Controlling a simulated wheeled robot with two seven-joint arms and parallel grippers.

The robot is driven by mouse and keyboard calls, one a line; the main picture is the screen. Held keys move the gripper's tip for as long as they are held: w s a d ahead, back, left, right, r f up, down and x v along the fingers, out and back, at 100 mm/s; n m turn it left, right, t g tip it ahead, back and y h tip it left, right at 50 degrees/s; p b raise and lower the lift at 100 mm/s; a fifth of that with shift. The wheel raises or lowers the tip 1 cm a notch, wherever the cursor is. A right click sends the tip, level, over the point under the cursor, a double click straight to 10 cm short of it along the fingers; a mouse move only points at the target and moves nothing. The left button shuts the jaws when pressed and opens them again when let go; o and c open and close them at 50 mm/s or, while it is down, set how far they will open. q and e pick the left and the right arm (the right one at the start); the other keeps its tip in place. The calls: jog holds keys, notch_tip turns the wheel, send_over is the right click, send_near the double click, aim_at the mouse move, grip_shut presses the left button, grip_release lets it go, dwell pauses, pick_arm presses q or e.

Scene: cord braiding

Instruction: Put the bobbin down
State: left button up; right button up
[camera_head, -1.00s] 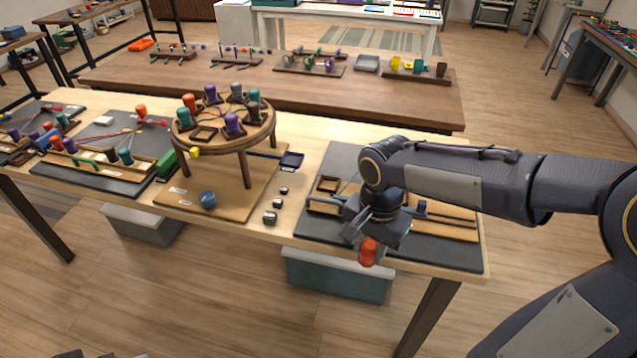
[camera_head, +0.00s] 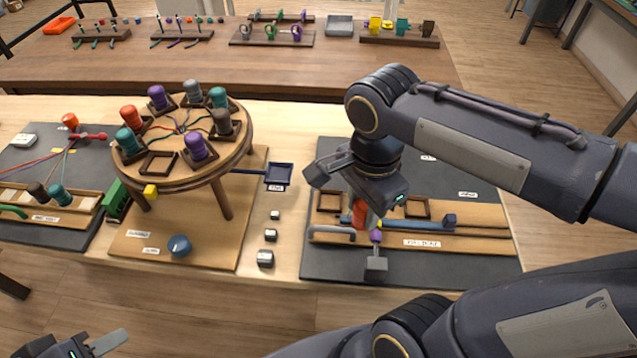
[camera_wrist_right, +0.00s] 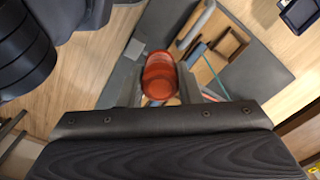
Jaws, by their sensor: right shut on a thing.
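My right gripper (camera_head: 362,208) is shut on an orange-red bobbin (camera_head: 359,213). It holds the bobbin over the wooden fixture on the dark right mat (camera_head: 320,262). The gripper body hides part of the bobbin. In the right wrist view the bobbin (camera_wrist_right: 160,76) is upright between the fingers, with mat and wooden fixture below. Small square wooden frames, one at the left (camera_head: 328,202) and one at the right (camera_head: 415,208), lie near it. My left gripper (camera_head: 95,345) is at the bottom left, cut off by the picture edge; its opening is unclear.
A round wooden stand (camera_head: 240,150) carries several coloured bobbins in square seats around its rim; one front seat (camera_head: 159,163) is empty. A grey block (camera_head: 376,266) stands at the mat's front.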

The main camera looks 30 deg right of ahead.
jog(key=shift+w, duration=0.3)
jog(key=w+f, duration=0.3)
jog(key=w, duration=0.1)
jog(key=w+d+f, duration=0.1)
jog(key=w+f, duration=0.2)
jog(key=w, duration=0.2)
jog(key=w+d+f, duration=0.1)
jog(key=w+f, duration=0.2)
jog(key=w, duration=0.1)
jog(key=shift+w+f, duration=0.1)
jog(key=shift+w, duration=0.2)
jog(key=shift+w+f, duration=0.2)
jog(key=shift+f, duration=0.05)
pick_arm(q)
jog(key=shift+w+r, duration=0.15)
jog(key=shift+w, duration=0.3)
pick_arm(e)
jog(key=shift+w+f, duration=0.1)
jog(key=shift+f, duration=1.55)
jog(key=shift+f, duration=0.1)
jog(key=shift+f, duration=0.3)
jog(key=o, duration=1.1)
pick_arm(q)
jog(key=shift+f, duration=0.35)
